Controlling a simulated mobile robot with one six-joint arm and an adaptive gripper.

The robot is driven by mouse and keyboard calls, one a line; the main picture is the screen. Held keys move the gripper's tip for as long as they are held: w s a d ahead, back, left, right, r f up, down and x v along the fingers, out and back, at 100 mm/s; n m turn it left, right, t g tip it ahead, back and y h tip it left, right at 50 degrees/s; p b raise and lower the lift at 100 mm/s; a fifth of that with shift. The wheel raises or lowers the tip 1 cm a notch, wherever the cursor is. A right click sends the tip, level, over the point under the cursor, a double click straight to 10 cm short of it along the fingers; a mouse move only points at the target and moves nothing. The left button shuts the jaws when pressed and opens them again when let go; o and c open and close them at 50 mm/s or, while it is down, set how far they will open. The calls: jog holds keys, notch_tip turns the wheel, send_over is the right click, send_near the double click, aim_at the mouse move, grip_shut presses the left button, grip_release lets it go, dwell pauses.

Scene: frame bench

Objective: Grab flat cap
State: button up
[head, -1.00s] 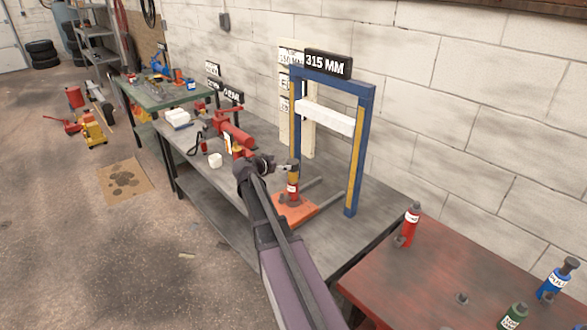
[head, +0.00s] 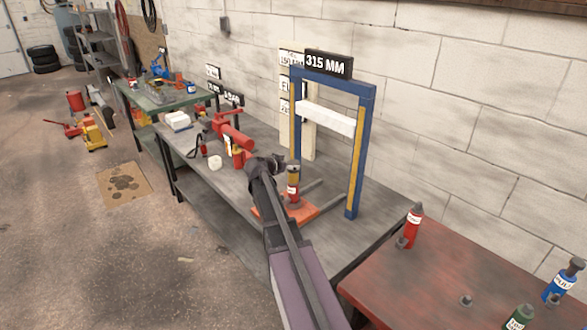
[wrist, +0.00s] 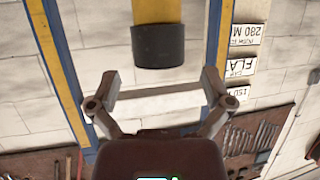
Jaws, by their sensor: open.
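A dark cap (wrist: 158,46) sits on the end of a yellow cylinder (wrist: 157,11) in the wrist view, where the scene appears upside down. In the head view, a small red and yellow jack (head: 293,190) stands upright on an orange plate (head: 268,214), with a dark top that seems to be this cap. My gripper (wrist: 160,75) is open and empty. Its two fingers are spread left and right of the cap's line, with the cap apart from them in the picture. In the head view my gripper (head: 277,164) is close beside the jack's top.
A blue frame (head: 355,165) with a white crossbar (head: 326,118) stands around the jack's place on the grey bench (head: 235,190). A larger red tool (head: 234,140) stands to the left.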

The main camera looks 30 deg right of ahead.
aim_at(293, 162)
jog(key=shift+b+x, duration=0.45)
jog(key=shift+x, duration=1.15)
jog(key=c, duration=1.2)
jog(key=shift+r, duration=0.15)
notch_tip(293, 162, up, 3)
jog(key=p, duration=0.3)
jog(key=s+a, duration=0.3)
jog(key=a, duration=0.1)
jog(key=s+a+r+p, duration=0.1)
jog(key=s+a, duration=0.3)
jog(key=s+a+p, duration=0.1)
jog(key=s+a, duration=0.2)
jog(key=a, duration=0.1)
jog(key=shift+s+r, duration=0.3)
jog(key=shift+s, duration=0.1)
